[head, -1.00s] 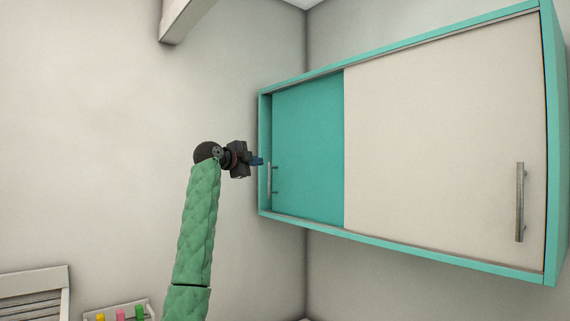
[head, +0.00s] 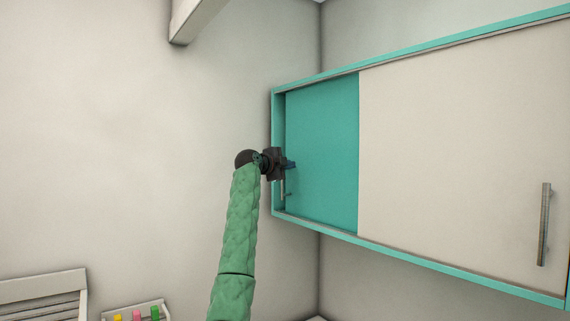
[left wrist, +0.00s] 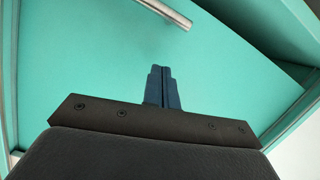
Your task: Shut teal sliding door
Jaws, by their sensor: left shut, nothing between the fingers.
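The teal sliding door (head: 325,140) fills the left part of the wall cabinet's front, and its right side meets the white door. Its upright metal handle (head: 283,189) is near its left edge, partly hidden behind my gripper. My left gripper (head: 291,165) is shut and empty, in front of the door's left part by the handle. In the left wrist view the closed blue fingers (left wrist: 164,88) point at the teal surface, and a metal bar (left wrist: 165,10) lies just beyond their tips. I cannot tell whether they touch the door or the handle.
The white door (head: 450,160) has its own handle (head: 543,224) at the right. The teal cabinet frame (head: 420,265) runs around both doors. A ceiling beam (head: 192,18) is at upper left. A holder with coloured items (head: 136,314) and a slatted white piece (head: 42,288) are low left.

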